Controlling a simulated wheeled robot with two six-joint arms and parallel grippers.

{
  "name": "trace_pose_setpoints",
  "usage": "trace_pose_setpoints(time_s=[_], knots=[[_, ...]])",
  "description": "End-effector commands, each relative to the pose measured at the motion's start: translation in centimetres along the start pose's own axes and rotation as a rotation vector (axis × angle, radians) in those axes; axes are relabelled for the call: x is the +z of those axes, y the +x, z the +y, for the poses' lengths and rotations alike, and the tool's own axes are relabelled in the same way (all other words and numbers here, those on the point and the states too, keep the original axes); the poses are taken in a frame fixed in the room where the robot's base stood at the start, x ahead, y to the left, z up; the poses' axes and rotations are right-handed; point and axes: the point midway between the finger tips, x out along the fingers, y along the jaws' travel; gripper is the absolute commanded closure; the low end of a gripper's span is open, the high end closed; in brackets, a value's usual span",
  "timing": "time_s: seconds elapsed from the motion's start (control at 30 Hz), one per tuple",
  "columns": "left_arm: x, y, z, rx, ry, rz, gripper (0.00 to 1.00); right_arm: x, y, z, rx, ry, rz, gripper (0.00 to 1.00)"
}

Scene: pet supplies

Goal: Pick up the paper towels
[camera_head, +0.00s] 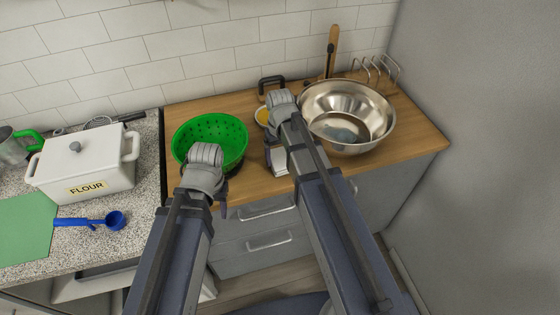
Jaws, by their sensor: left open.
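I cannot make out a clear roll of paper towels in the head view. My right gripper (282,108) is over the wooden counter, left of the steel bowl.
A green colander (222,130) and a steel bowl (372,105) stand on the wooden counter (415,135). A white flour pot (80,165), a blue scoop (114,220) and a green board (25,228) are at left. A grey wall (490,130) bounds the right.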

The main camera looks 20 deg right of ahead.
Motion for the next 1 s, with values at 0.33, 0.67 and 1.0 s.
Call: trace_pose_setpoints(time_s=[0.33, 0.67, 1.0], knots=[[0.0, 0.0, 0.0, 0.0, 0.0, 0.0, 0.5, 0.0, 0.0, 0.0, 0.0, 0.0, 0.0, 0.68], [0.0, -0.2, 0.0, 0.0, 0.0, 0.0, 0.5, 0.0, -0.2, 0.0, 0.0, 0.0, 0.0, 0.71], [0.2, -3.1, -0.3, 0.0, 0.0, 0.0, 0.5, 0.0, -3.1, 0.0, 0.0, 0.0, 0.0, 0.71]])
